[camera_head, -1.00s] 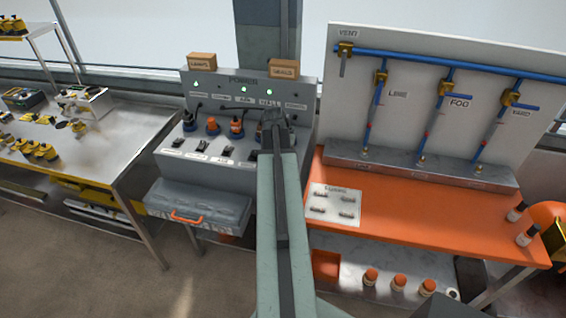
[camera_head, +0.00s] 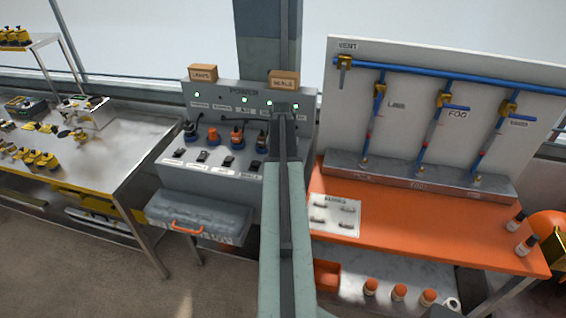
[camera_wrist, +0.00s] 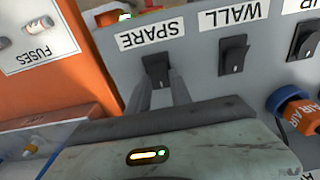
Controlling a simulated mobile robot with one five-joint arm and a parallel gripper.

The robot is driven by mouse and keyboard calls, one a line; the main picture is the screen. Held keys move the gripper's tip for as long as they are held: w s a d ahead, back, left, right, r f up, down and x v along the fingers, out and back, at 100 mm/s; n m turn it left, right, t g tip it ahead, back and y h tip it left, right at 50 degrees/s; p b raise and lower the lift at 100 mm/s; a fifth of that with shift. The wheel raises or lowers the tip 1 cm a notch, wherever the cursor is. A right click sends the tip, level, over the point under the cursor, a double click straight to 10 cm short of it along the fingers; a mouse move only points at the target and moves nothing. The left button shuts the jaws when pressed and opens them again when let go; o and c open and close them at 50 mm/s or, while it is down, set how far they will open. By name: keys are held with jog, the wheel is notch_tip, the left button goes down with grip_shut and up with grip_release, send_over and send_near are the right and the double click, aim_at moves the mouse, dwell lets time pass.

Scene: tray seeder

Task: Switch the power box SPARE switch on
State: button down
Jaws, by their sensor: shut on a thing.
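The grey power box (camera_head: 222,108) stands left of the orange bench in the head view. In the wrist view the black SPARE switch (camera_wrist: 155,68) sits beside its upside-down SPARE label (camera_wrist: 151,34). My gripper (camera_wrist: 160,86) reaches the SPARE switch, with its fingers closed at the switch's near end. In the head view my arm hides this switch and the fingertips. Green lights show along the POWER panel, including one at its right end (camera_head: 295,107).
The WALL switch (camera_wrist: 233,56) is close beside the SPARE switch. An orange-and-blue plug (camera_wrist: 294,106) stands near the box's switches. The orange bench (camera_head: 420,225) with a FUSES card (camera_head: 334,216) adjoins the box. A metal table (camera_head: 110,165) stands at left.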

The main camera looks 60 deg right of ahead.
jog(key=shift+w+d+y, duration=0.15)
jog(key=shift+d+y, duration=0.05)
jog(key=shift+y, duration=0.4)
jog(key=c, duration=1.2)
grip_release()
jog(key=shift+o, duration=0.2)
notch_tip(320, 180, up, 8)
jog(key=p, duration=0.7)
jog(key=shift+p, duration=0.4)
jog(key=shift+d+f, duration=0.1)
jog(key=shift+f, duration=0.05)
